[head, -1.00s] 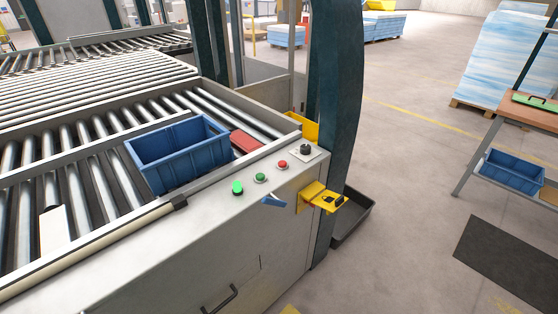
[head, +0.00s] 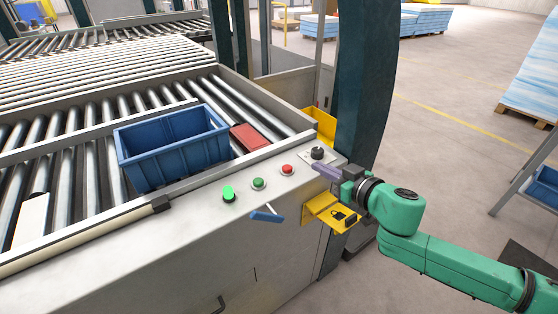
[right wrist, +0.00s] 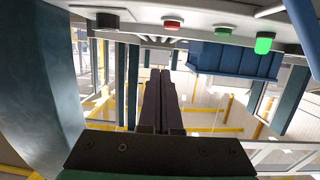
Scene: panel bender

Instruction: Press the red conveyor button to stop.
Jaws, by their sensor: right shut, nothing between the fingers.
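The red button (head: 287,169) sits on the top edge of the grey conveyor panel (head: 190,215), between a dark green button (head: 258,183) and a black knob (head: 317,153). The red button also shows in the right wrist view (right wrist: 173,24), at the top, past my fingertips. My right gripper (head: 317,167) is shut and empty. It points left, close to the panel edge by the knob, with its fingertips a short way right of the red button and apart from it. My left gripper is not in view.
A lit green button (head: 229,193) is further left on the panel. A blue bin (head: 175,150) and a red box (head: 249,137) are on the rollers. A yellow bracket (head: 330,212) juts out below my right gripper. A dark post (head: 362,90) stands behind it.

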